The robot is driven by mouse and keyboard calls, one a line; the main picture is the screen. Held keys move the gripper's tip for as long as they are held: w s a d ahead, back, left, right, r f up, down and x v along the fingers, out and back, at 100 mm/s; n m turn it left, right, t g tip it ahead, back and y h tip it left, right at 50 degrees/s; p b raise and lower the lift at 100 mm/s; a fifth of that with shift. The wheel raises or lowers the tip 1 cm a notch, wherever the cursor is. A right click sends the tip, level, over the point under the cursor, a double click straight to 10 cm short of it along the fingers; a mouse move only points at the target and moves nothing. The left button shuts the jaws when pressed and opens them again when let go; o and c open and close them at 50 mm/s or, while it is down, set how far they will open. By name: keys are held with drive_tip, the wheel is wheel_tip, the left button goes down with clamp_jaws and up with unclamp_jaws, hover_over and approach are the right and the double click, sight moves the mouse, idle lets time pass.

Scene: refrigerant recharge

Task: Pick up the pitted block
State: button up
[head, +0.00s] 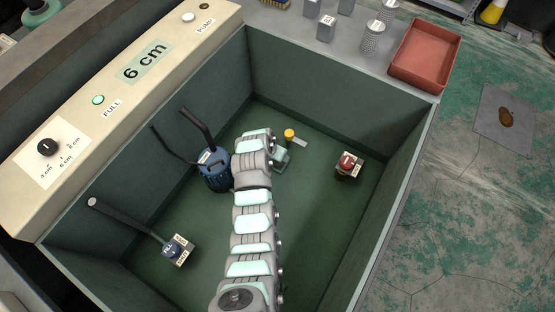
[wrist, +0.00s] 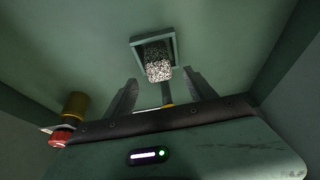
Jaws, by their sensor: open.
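In the wrist view, a speckled black-and-white block (wrist: 158,70), which looks like the pitted block, sits in a small square green-grey frame (wrist: 137,41). My gripper (wrist: 163,79) is open and empty, its two dark fingers spread on either side below the block in the picture. The fingers appear apart from the block; the exact gap cannot be told. In the head view, my gripper (head: 281,158) is down inside the deep green bin (head: 330,125). I cannot make out the block there; my arm may hide it.
A yellow-topped piece (head: 289,134) is close to my gripper. A red-topped fitting (head: 347,161) stands to the right, a blue canister (head: 214,172) with black hoses to the left, and a blue-topped piece (head: 174,247) at the lower left.

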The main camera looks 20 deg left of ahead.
drive_tip(key=f+b, duration=0.1)
drive_tip(key=f, duration=0.2)
drive_tip(key=shift+w+f+b, duration=0.1)
drive_tip(key=shift+w+b, duration=0.1)
drive_tip(key=shift+b, duration=0.15)
drive_tip(key=shift+w+d+f, duration=0.1)
drive_tip(key=shift+w+f, duration=0.25)
drive_tip(key=shift+f, duration=0.2)
drive_tip(key=shift+w, duration=0.15)
clamp_jaws()
